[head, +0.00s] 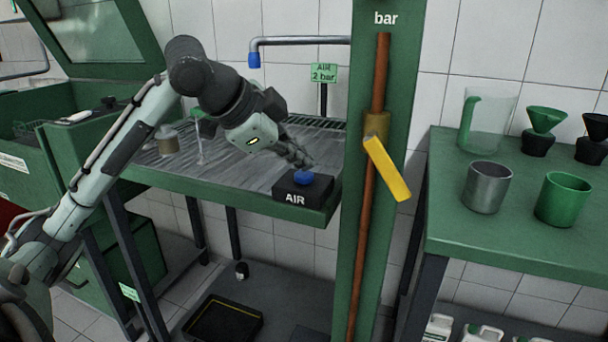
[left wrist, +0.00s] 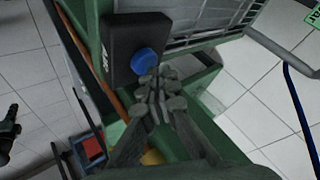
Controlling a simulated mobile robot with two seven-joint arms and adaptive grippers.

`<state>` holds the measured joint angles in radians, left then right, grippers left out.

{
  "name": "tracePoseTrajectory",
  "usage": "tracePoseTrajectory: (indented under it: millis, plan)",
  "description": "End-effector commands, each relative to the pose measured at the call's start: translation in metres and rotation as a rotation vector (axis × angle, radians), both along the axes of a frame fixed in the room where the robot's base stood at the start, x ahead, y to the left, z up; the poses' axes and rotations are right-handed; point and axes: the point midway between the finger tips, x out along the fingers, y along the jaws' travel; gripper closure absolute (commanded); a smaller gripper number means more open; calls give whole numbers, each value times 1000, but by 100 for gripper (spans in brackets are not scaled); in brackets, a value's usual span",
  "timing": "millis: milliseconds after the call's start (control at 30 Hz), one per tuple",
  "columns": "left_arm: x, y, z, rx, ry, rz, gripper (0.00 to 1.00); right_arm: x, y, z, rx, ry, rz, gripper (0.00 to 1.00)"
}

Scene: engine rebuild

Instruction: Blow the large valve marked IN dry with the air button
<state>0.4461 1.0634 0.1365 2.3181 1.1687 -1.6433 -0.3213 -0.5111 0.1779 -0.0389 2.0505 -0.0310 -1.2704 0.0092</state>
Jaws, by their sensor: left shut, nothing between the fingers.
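The air button is a blue cap (head: 303,177) on a black box marked AIR (head: 290,195), at the front right corner of the grated bench. My left gripper (head: 304,162) is shut and empty, its fingertips just above the blue cap; I cannot tell if they touch it. In the left wrist view, the shut fingertips (left wrist: 155,88) show close beside the blue cap (left wrist: 145,62). A thin pale upright thing (head: 200,148) on the bench may be a valve; no IN mark is readable. My right gripper is not in view.
A grey pipe with a blue tip (head: 254,60) overhangs the bench, near an AIR 2 bar sign (head: 323,73). A green post (head: 352,230) with a yellow lever (head: 387,168) stands right of the box. A green table (head: 450,235) holds cups and funnels.

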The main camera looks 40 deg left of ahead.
Motion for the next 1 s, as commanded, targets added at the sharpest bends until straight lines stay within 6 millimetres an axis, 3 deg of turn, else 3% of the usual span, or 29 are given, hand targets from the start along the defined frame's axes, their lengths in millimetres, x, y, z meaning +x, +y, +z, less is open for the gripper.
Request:
tracePoseTrajectory:
  millis: [1000]
  plan:
    - [0,0,-9,1,1,1,100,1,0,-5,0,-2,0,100]
